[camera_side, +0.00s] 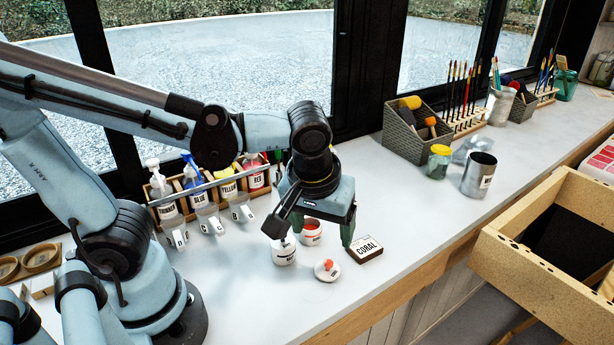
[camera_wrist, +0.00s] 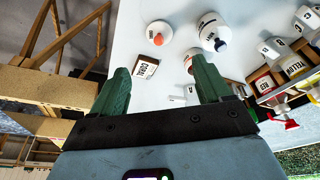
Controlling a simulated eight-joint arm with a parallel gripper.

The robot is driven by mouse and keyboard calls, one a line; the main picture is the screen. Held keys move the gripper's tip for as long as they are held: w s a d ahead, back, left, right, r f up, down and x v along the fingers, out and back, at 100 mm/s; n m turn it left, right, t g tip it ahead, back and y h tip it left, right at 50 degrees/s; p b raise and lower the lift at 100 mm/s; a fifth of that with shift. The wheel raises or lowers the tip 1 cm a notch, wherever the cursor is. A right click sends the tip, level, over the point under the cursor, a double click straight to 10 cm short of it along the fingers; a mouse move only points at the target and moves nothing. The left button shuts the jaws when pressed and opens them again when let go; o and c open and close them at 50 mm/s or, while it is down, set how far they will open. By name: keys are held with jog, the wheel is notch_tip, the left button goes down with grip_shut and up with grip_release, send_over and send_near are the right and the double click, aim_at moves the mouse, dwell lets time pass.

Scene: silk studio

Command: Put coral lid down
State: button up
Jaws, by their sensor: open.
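The coral lid (camera_side: 327,270), a white disc with a coral knob, lies on the white counter; the wrist view also shows it (camera_wrist: 158,34). My gripper (camera_side: 312,233) is open and empty, its green fingers apart, above and behind the lid in the side view. A small white jar with red-orange inside (camera_side: 310,236) stands open below the gripper; a finger partly hides it in the wrist view. Another white jar (camera_side: 284,256) stands beside it, with a blue knob on top in the wrist view (camera_wrist: 214,36). The CORAL label block (camera_side: 366,249) lies right of the lid.
A brush caddy (camera_side: 418,132), a glass jar (camera_side: 439,163) and a metal cup (camera_side: 478,175) stand further right. The counter between the CORAL block and the cup is clear.

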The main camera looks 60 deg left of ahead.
jog(key=w+a+r+m+t+h, duration=0.1)
jog(key=a+m+t, duration=0.3)
jog(key=a+m, duration=0.2)
jog(key=shift+w+a+r+m+h, duration=0.3)
jog(key=shift+a, duration=0.15)
jog(key=shift+o, duration=0.4)
dwell(0.9)
